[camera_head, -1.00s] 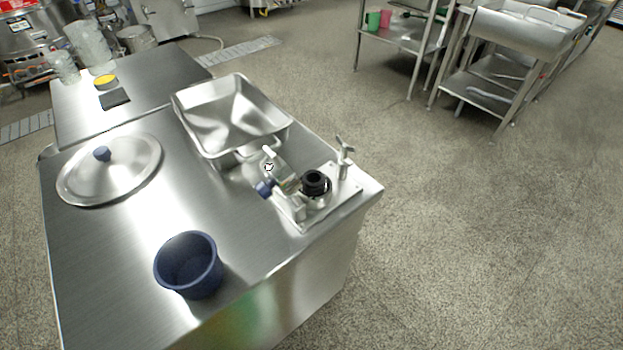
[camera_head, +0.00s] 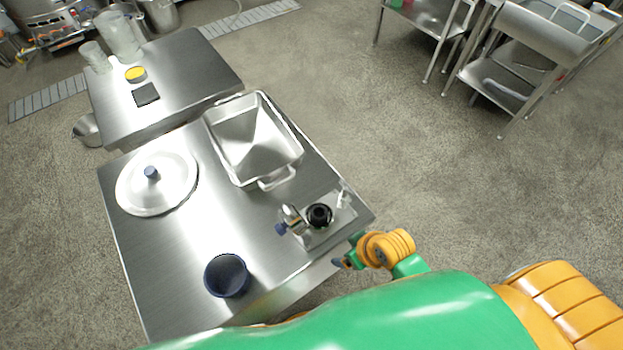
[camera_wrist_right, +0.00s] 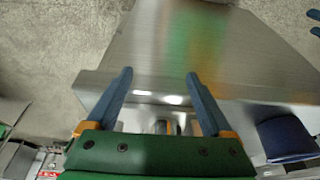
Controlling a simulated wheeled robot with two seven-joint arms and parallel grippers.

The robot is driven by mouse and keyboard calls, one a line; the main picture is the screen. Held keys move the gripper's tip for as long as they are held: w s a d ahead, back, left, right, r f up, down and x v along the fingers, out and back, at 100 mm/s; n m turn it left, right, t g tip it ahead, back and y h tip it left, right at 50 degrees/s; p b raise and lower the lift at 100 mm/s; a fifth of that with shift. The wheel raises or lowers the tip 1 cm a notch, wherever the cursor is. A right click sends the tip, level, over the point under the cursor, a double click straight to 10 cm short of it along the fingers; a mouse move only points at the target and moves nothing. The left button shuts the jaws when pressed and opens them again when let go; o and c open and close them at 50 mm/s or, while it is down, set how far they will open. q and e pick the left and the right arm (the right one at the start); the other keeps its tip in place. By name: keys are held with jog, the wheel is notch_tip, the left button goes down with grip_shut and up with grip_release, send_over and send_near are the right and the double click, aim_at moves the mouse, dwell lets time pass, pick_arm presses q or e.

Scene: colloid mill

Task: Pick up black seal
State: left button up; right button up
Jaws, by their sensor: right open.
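The black seal (camera_head: 320,214) is a black ring on the metal mill base plate (camera_head: 334,228) at the table's right corner, in the head view. My right gripper (camera_head: 345,258) is just off the table's edge, below and right of the seal and apart from it. In the right wrist view my right gripper (camera_wrist_right: 158,78) shows two dark blue fingers spread wide with nothing between them. The seal cannot be made out there. My left gripper is not in view.
A metal fitting with a blue knob (camera_head: 281,229) lies beside the seal. A steel tray (camera_head: 283,182), a round lid (camera_head: 175,195) and a blue pot (camera_head: 228,275) stand on the table. The pot also shows in the right wrist view (camera_wrist_right: 287,137). The table's middle is clear.

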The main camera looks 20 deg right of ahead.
aim_at(320, 212)
jog(key=w+r+n, duration=0.1)
jog(key=r, duration=0.1)
jog(key=w+a+r+n+y+p, duration=0.1)
jog(key=r, duration=0.1)
jog(key=w+r+n, duration=0.1)
jog(key=r, duration=0.1)
jog(key=shift+w+a+r+n+y, duration=0.2)
jog(key=shift+w+a+n+y, duration=0.05)
jog(key=shift+w+n+y, duration=0.1)
jog(key=w+r+n+y+p, duration=0.2)
jog(key=w+r+n+p, duration=0.15)
jog(key=r+n, duration=0.2)
jog(key=shift+g, duration=0.4)
jog(key=x, duration=0.4)
jog(key=b+x, duration=0.1)
jog(key=x, duration=0.1)
jog(key=shift+w+a+f, duration=0.15)
jog(key=shift+w+f, duration=0.05)
jog(key=shift+w, duration=0.25)
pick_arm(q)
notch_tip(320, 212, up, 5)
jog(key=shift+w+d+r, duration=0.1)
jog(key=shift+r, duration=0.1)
pick_arm(e)
grip_shut()
